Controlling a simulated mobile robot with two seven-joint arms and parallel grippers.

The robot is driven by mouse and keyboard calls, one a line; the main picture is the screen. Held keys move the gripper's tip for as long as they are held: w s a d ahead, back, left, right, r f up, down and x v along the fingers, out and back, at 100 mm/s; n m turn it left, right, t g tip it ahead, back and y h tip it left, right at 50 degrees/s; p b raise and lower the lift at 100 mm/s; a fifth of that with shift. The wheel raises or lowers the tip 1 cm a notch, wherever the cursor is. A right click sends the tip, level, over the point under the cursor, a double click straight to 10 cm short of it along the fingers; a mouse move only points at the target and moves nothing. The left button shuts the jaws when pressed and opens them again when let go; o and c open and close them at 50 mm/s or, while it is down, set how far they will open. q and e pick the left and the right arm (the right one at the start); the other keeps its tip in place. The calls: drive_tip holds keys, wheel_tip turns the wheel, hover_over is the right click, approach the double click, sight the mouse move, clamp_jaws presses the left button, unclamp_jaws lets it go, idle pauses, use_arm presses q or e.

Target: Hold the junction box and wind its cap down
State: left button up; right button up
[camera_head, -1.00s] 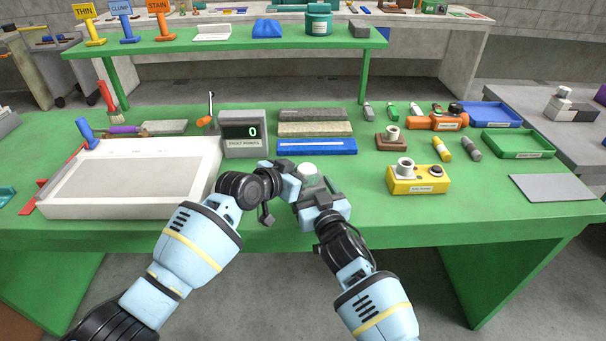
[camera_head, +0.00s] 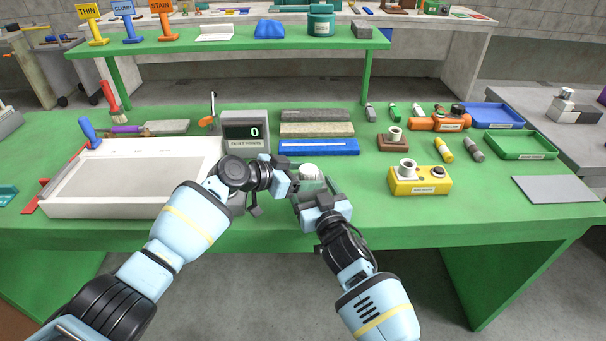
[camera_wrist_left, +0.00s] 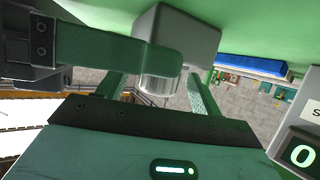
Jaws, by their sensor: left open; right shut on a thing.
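The grey junction box (camera_wrist_left: 188,35) shows in the left wrist view, with its silver round cap (camera_wrist_left: 160,86) at one end. In the head view the pale top of the cap (camera_head: 309,171) shows between my two grippers, and the box is mostly hidden. My right gripper (camera_head: 316,192) is shut on the box; its green finger (camera_wrist_left: 110,46) runs along the box in the left wrist view. My left gripper (camera_head: 294,182) is open, its fingers (camera_wrist_left: 157,92) on either side of the cap with gaps. I cannot tell how far down the cap sits.
A grey counter box (camera_head: 245,131) reading 0 stands behind left, beside a white tray (camera_head: 60,208). A blue bar (camera_head: 318,147) lies behind the cap. A yellow block (camera_head: 420,181) stands to the right. The green bench's front right is clear.

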use_arm(q)
drive_tip(key=shift+a, duration=0.1)
drive_tip(key=v, duration=1.2)
drive_tip(key=shift+r, duration=0.1)
drive_tip(key=shift+r, duration=2.95)
drive_tip(key=s+a+r, duration=0.2)
drive_tip(key=a, duration=0.7)
drive_tip(key=shift+s+a, duration=0.3)
